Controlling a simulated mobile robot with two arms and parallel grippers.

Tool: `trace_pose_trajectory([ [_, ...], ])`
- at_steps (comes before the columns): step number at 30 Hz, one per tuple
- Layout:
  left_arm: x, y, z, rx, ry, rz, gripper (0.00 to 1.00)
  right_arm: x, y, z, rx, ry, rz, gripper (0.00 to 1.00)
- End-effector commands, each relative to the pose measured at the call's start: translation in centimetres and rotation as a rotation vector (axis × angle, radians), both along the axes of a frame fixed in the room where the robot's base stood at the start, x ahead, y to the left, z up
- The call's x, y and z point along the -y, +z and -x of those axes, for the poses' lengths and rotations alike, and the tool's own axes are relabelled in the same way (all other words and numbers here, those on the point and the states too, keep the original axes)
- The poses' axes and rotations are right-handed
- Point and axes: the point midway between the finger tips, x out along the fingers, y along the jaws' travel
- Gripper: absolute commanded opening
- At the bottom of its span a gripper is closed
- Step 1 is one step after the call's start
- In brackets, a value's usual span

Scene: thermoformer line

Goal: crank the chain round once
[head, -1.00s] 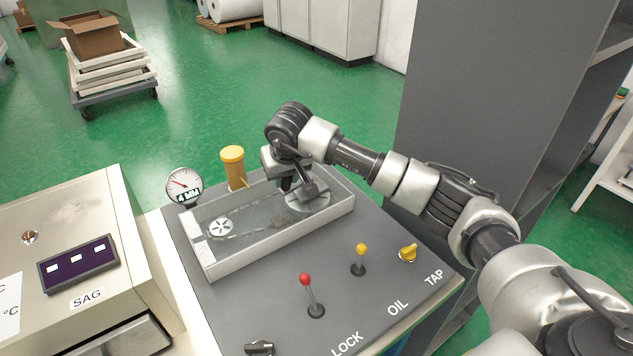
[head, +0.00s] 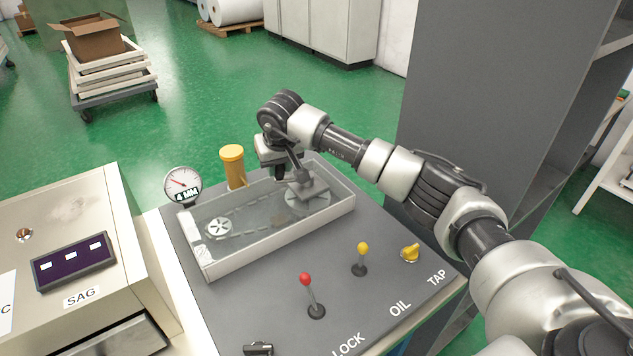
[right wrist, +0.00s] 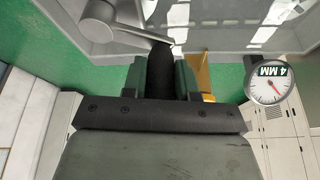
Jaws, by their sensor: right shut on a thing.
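The chain (head: 262,229) runs under the clear cover of a shallow, white-framed case (head: 235,260). A spoked white wheel (head: 219,227) shows at its left end and a disc (head: 318,201) at its right end. My right gripper (head: 284,172) is over the right part of the case, shut on the crank's dark handle. In the right wrist view the dark handle (right wrist: 161,70) stands between the green-sided fingers, and the silver crank arm (right wrist: 125,33) runs off to its left. In the head view the gripper partly hides the crank. My left gripper is not in view.
A yellow cylinder (head: 233,166) and a dial gauge reading 4 MM (head: 182,185) stand behind the case. A red-knobbed lever (head: 306,281), a yellow-knobbed lever (head: 362,249) and a yellow tap (head: 411,252) are in front. A tall grey cabinet (head: 480,110) stands to the right.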

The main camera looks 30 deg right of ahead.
Motion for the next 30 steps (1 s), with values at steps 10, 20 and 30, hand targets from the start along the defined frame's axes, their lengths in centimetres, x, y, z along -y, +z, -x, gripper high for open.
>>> trace_pose_trajectory([
  [10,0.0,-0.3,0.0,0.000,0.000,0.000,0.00,0.4,0.0,-0.6,-0.001,-0.003,0.005,0.00],
  [20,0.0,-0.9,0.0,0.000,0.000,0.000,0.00,1.3,-0.1,-2.0,-0.001,-0.006,0.005,0.00],
  [30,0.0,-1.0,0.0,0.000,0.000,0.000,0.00,1.7,-0.1,-2.5,-0.003,-0.003,0.006,0.00],
])
